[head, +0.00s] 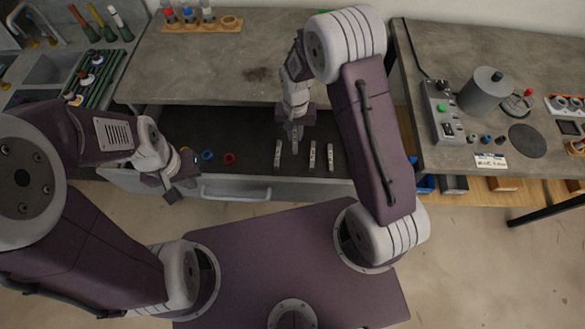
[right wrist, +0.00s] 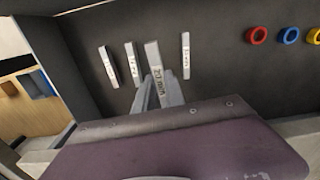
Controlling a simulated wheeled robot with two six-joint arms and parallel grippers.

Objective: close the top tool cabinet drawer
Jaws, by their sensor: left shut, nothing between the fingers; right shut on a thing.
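The top drawer (head: 315,187) is pulled out from under the grey workbench, and its dark inside shows. Its bar handle (head: 236,195) is on the front. My right gripper (head: 293,138) reaches down into the drawer, shut on a labelled metal bar (right wrist: 154,56), one of several in a row. My left gripper (head: 172,190) is shut and empty by the left part of the drawer front, left of the handle. I cannot tell whether it touches the front.
Blue (head: 207,155) and red (head: 229,158) rings lie in the drawer, left of the bars. The benchtop (head: 220,70) above is mostly clear, with a wooden rack (head: 200,24) at the back. A right-hand bench (head: 480,90) holds a control box (head: 441,110) and a grey pot (head: 484,92).

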